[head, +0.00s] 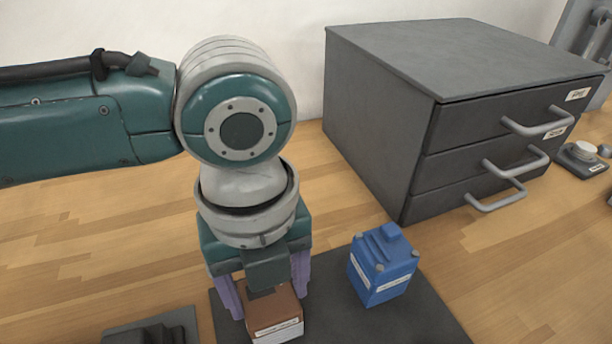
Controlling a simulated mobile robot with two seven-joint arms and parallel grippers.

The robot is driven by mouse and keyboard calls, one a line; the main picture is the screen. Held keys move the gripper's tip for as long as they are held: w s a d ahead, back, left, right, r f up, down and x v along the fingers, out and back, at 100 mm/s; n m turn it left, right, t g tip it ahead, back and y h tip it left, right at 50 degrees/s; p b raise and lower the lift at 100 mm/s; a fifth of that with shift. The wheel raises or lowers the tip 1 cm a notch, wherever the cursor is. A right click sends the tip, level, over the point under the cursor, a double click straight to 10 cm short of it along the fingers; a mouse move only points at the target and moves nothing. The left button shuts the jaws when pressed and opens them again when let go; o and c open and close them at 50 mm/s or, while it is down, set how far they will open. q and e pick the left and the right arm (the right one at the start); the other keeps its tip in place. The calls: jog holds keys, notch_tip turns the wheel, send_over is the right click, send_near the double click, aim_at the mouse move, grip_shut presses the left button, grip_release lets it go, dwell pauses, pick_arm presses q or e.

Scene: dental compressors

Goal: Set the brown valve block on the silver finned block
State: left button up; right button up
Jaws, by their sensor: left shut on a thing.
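The brown valve block (274,314), with a white label on its front, is between the purple fingers of my left gripper (268,300). The gripper points down and is shut on the block. The block is over the dark mat (420,325) near the bottom edge of the head view; whether it touches anything below cannot be told. I see no block that is clearly silver and finned. My right gripper is not in view.
A blue block (382,265) stands on the mat just right of the brown one. A dark grey stepped piece (150,329) is cut off at the lower left. A grey drawer cabinet (380,120) stands behind at the right. Bare wooden table lies left of the arm.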

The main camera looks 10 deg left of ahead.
pick_arm(q)
jog(key=shift+p, duration=0.5)
dwell(1.0)
jog(key=o, duration=1.6)
jog(key=shift+c, duration=0.2)
notch_tip(320, 180, up, 7)
jog(key=p, duration=0.7)
jog(key=shift+p, duration=0.3)
